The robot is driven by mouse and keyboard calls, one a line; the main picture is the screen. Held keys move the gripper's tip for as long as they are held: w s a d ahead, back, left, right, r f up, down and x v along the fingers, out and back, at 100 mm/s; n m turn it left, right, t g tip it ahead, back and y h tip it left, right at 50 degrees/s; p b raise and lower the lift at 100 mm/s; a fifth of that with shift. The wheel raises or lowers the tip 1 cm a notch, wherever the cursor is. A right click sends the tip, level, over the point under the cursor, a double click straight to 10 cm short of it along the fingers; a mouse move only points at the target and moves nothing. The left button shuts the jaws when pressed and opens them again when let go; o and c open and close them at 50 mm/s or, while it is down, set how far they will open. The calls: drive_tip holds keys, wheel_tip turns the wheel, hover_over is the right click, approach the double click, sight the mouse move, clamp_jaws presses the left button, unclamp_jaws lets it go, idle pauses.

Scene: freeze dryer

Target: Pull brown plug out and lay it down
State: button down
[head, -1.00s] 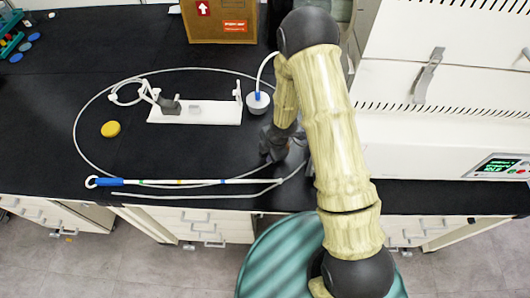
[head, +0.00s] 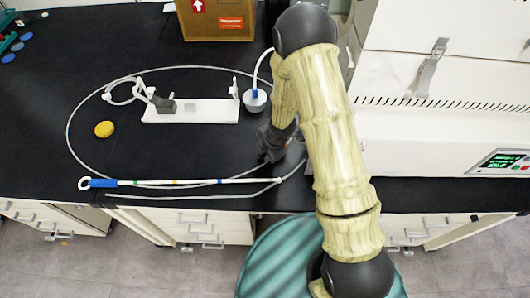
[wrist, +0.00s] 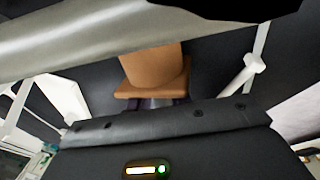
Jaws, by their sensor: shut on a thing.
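The brown plug (wrist: 152,70) shows in the wrist view, with a tapered body and a wider flange, just beyond the dark edge of my gripper (wrist: 150,102). My gripper is shut on it; the fingertips are mostly hidden. I cannot tell whether the plug is still seated in anything.
On the bench (head: 50,130) lie a white stand (head: 195,112), a looped hose, a white rod with a blue end (head: 103,183) and a yellow cap (head: 104,129). A white-and-blue funnel-like piece (head: 255,98) is behind my gripper. A white machine (head: 430,145) stands at right.

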drive_tip(key=shift+s+a+f, duration=0.1)
drive_tip(key=shift+s+a, duration=0.1)
drive_tip(key=shift+d, duration=0.35)
drive_tip(key=shift+w+a, duration=0.1)
drive_tip(key=shift+a, duration=0.25)
drive_tip(key=shift+w+d, duration=0.1)
drive_tip(key=shift+d, duration=0.15)
drive_tip(key=shift+a, duration=0.1)
drive_tip(key=c, duration=1.2)
unclamp_jaws()
drive_tip(key=shift+d, duration=0.25)
